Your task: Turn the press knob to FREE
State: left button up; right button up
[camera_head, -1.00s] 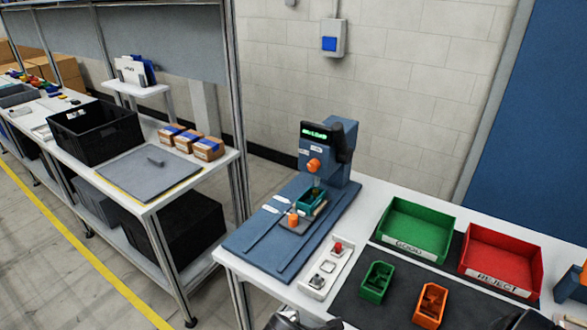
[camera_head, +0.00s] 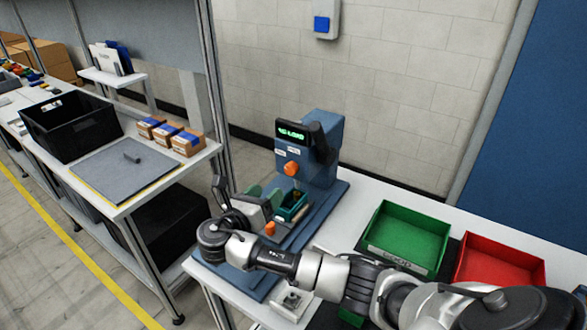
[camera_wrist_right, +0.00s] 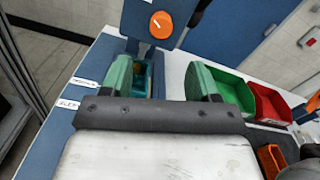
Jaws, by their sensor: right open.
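The blue press (camera_head: 325,135) stands on the bench with a lit green display on its head. Its round orange knob (camera_head: 291,168) is on the front below two small white labels, too small to read. The wrist view shows the knob (camera_wrist_right: 161,25) beyond the fingers, with a short slanted white mark; I cannot tell which label it points to. My right gripper (camera_head: 267,204) is open, low in front of the press and apart from the knob. Its two green fingers show in the wrist view, with a teal fixture (camera_wrist_right: 145,75) behind and between them. My left gripper is out of view.
A green bin (camera_head: 405,238) and a red bin (camera_head: 500,265) stand to the right of the press. An orange handle (camera_head: 270,228) sits low on the press base near my gripper. My right arm covers much of the bench front.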

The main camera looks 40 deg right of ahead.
aim_at(289, 173)
jog(key=p+x, duration=0.2)
jog(key=x, duration=0.6)
jog(key=shift+d+r, duration=0.1)
jog(key=shift+d, duration=0.05)
jog(key=shift+w+d, duration=0.25)
jog(key=shift+d, duration=0.2)
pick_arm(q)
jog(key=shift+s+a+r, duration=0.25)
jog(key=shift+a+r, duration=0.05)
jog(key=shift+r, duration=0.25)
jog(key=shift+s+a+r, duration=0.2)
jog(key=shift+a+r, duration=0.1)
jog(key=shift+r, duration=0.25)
pick_arm(e)
jog(key=shift+d, duration=0.15)
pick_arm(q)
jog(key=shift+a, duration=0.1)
pick_arm(e)
jog(key=shift+w, duration=0.1)
jog(key=c, duration=0.9)
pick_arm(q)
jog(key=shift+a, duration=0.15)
